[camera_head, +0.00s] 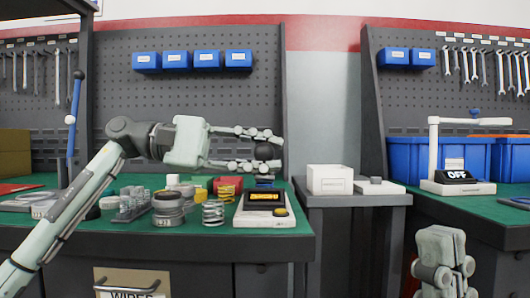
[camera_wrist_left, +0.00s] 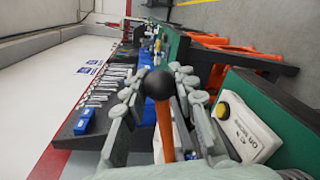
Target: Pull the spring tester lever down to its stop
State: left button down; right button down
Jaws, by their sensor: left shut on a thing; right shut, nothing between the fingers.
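The spring tester (camera_head: 250,219) stands on the green bench, with a pale base, a lit dark display and a yellow button. Its lever ends in a black ball knob (camera_head: 267,151), above the display. My left gripper (camera_head: 262,150) reaches in from the left and is shut on this knob. In the left wrist view the black knob (camera_wrist_left: 158,84) sits between the fingers, with the orange lever shaft (camera_wrist_left: 165,130) below it. The head view does not show the lever's shaft clearly. My right gripper (camera_head: 443,275) is shut and empty, low at the right.
Coil spring (camera_head: 213,213), round weights (camera_head: 168,207) and small blocks crowd the bench left of the tester. A blue lever (camera_head: 75,115) stands further left. A white box (camera_head: 329,180) sits on the grey stand to the right. A device reading OFF (camera_head: 458,177) is on the right bench.

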pick_arm(q)
jog(key=c, duration=1.2)
grip_release()
jog(key=shift+a, duration=0.15)
jog(key=a, duration=0.8)
jog(key=a+r, duration=0.1)
jog(key=a, duration=0.3)
jog(key=shift+w+r, duration=0.1)
jog(key=shift+w, duration=0.15)
